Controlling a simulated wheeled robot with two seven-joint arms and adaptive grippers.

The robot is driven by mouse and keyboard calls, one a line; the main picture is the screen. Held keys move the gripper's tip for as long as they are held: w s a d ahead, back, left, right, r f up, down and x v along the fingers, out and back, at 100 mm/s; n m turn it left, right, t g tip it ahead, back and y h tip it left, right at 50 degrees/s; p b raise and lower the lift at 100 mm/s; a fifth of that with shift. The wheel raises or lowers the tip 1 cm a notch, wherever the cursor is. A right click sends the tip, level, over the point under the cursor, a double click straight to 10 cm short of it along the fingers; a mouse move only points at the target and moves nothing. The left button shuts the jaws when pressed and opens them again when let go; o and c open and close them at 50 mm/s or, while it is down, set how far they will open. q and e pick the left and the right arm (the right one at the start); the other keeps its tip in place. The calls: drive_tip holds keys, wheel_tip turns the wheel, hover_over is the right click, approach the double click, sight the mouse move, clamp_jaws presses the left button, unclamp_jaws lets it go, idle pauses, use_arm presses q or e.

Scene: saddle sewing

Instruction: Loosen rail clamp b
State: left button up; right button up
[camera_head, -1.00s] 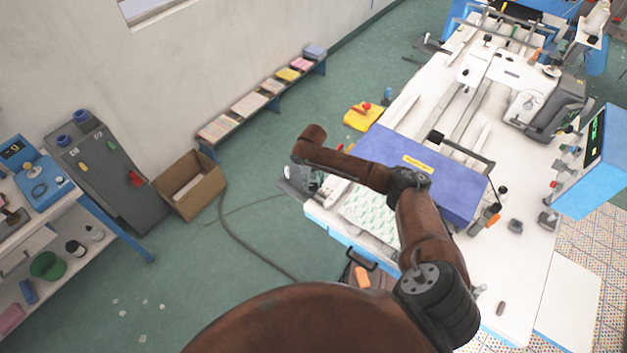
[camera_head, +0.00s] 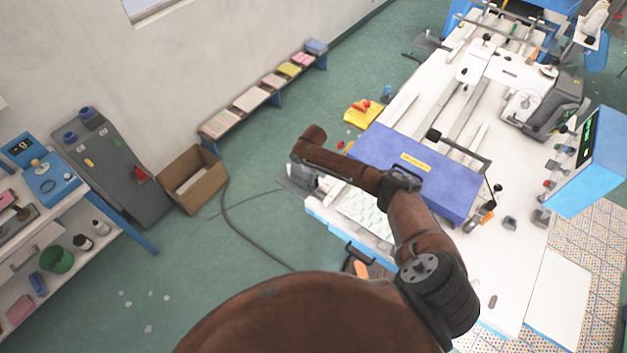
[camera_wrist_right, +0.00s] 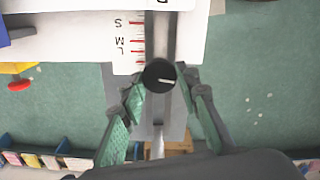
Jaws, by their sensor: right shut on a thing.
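My right gripper (camera_wrist_right: 160,88) is shut on a round black knob (camera_wrist_right: 159,75) with a white index line, one green-padded finger on each side. The knob sits on a grey rail (camera_wrist_right: 161,32) beside a white plate (camera_wrist_right: 85,45) with a red scale and the letters S, M and L. The knob's white line lies roughly crosswise in the wrist view. No letter on the knob tells which clamp it is. In the head view the right gripper (camera_head: 308,178) is at the table's near left corner, small and partly hidden by my brown forearm. My left gripper is out of view.
The white table (camera_head: 520,260) carries a blue-purple box (camera_head: 440,175) close to my forearm. A yellow item (camera_head: 362,114) lies past the table's left edge. A cardboard box (camera_head: 190,180) and a low bench (camera_head: 265,90) stand left on open green floor.

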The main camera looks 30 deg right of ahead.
drive_tip(key=n, duration=0.4)
drive_tip(key=shift+n, duration=0.4)
idle(0.4)
drive_tip(key=o, duration=1.2)
drive_tip(key=shift+c, duration=0.2)
drive_tip(key=shift+r, duration=0.15)
wheel_tip(320, 180, up, 12)
drive_tip(key=shift+s+f, duration=0.1)
drive_tip(key=shift+f, duration=0.15)
